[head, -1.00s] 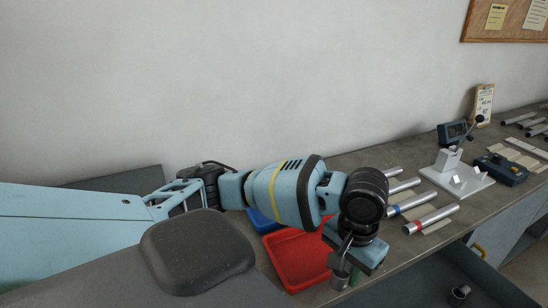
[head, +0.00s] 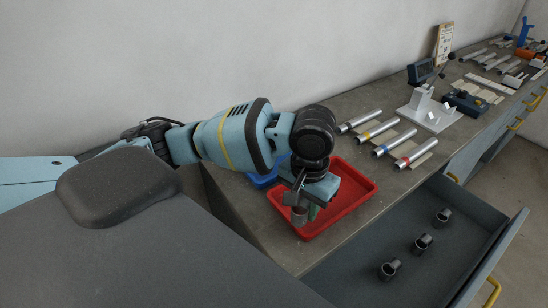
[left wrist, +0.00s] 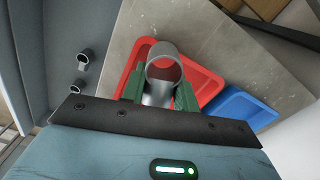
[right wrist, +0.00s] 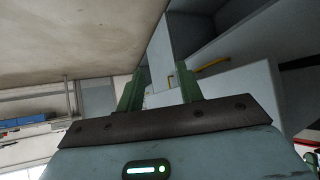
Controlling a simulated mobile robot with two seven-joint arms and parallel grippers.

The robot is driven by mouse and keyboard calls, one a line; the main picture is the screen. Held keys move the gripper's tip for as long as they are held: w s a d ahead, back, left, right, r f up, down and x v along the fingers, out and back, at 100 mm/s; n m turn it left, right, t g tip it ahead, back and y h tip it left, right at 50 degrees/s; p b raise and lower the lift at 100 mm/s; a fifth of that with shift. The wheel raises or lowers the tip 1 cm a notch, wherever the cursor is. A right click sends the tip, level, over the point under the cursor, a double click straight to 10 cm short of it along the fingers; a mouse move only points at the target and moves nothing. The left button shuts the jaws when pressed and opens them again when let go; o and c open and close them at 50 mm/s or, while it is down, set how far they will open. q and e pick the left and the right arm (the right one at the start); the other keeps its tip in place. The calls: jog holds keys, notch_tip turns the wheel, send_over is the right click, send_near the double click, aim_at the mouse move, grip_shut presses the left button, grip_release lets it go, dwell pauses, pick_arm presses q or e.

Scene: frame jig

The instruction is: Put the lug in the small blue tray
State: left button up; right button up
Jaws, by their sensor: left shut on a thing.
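My left gripper (head: 306,208) is shut on a grey metal lug (left wrist: 162,68), a short ring-shaped piece, held above the red tray. The lug also shows under the gripper in the head view (head: 298,216). The small blue tray (head: 262,180) is on the bench behind the red tray, partly hidden by my left arm. In the left wrist view the blue tray (left wrist: 243,107) lies to the right of the lug and looks empty where visible. My right gripper (right wrist: 158,92) is open and empty, away from the bench.
The red tray (head: 364,190) lies beside the blue one. An open drawer (head: 350,272) at the front holds three more lugs (head: 421,243).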

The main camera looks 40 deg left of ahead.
pick_arm(q)
jog(key=shift+w+m, duration=0.45)
jog(key=shift+m, duration=0.65)
jog(key=shift+w+a+m, duration=0.15)
jog(key=shift+w+m, duration=0.05)
jog(key=shift+m, duration=0.4)
jog(key=shift+w+a+m, duration=0.1)
jog(key=shift+w+m, duration=0.05)
jog(key=shift+m, duration=0.45)
jog(key=m, duration=0.2)
jog(key=w+m, duration=0.1)
jog(key=m, duration=0.1)
jog(key=a+m, duration=0.1)
jog(key=shift+w+m, duration=0.4)
jog(key=m, duration=0.2)
jog(key=w+m, duration=0.1)
jog(key=m, duration=0.1)
jog(key=a+m, duration=0.1)
jog(key=m, duration=0.1)
jog(key=shift+w, duration=0.35)
jog(key=m, duration=0.2)
jog(key=w+a+m, duration=0.1)
jog(key=m, duration=0.1)
jog(key=shift+w+m, duration=0.1)
jog(key=shift+m, duration=0.3)
send_over(271, 170)
jog(key=shift+d+f, duration=0.15)
jog(key=shift+f, duration=0.6)
